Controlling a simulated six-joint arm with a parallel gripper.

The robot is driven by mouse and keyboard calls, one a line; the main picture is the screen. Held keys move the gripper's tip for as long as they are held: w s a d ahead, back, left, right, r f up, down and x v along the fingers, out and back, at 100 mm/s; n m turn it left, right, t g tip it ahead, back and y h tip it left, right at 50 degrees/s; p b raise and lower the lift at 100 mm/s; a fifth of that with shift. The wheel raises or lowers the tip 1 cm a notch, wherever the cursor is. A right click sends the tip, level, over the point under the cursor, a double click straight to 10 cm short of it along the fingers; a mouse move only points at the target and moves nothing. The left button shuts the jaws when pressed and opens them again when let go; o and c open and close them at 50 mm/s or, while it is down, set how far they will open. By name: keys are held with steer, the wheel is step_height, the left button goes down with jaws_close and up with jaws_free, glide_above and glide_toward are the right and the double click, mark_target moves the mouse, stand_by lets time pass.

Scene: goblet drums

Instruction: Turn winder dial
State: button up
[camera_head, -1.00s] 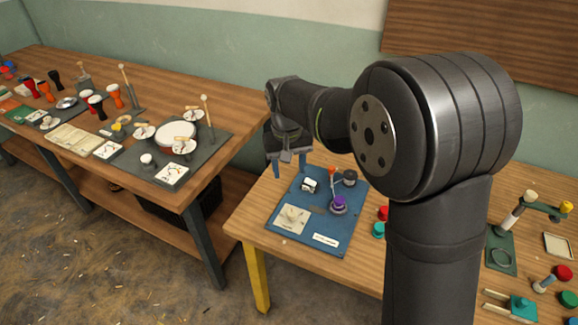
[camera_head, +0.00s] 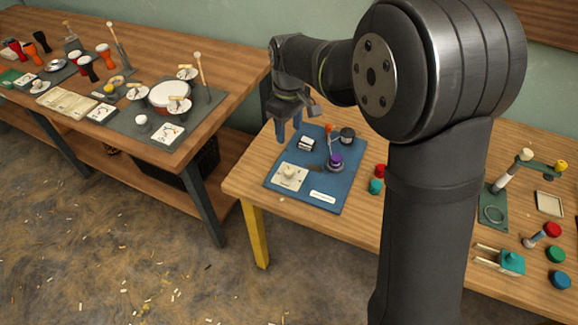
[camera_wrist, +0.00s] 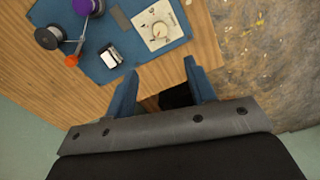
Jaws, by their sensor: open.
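The winder sits on a blue board (camera_head: 325,199) on the near table. Its cream dial plate (camera_head: 291,177) is at the board's front left and carries a pale knob. In the wrist view the dial (camera_wrist: 159,29) shows a round scale and a small red mark. A purple spool (camera_head: 335,161) and a dark spool (camera_head: 347,136) stand on the board, also in the wrist view. My gripper (camera_head: 288,131) is above the board's back left edge, its blue fingers pointing down. In the wrist view my gripper (camera_wrist: 160,85) is open and empty, apart from the dial.
A small black-and-white block (camera_head: 306,143) and an orange-topped post (camera_head: 329,128) are on the board. Red (camera_head: 381,170) and teal (camera_head: 376,186) caps lie right of it. The left table (camera_head: 215,120) holds drums and gauges. The near table's front left corner is clear.

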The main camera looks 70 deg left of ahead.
mark_target(289, 170)
step_height(289, 170, down, 16)
steer(key=shift+f, duration=0.1)
stand_by(0.4)
steer(key=c, duration=1)
steer(key=shift+o, duration=0.2)
steer(key=shift+m, duration=0.4)
steer(key=m, duration=0.5)
steer(key=shift+m, duration=0.3)
steer(key=m, duration=0.5)
steer(key=shift+m, duration=0.4)
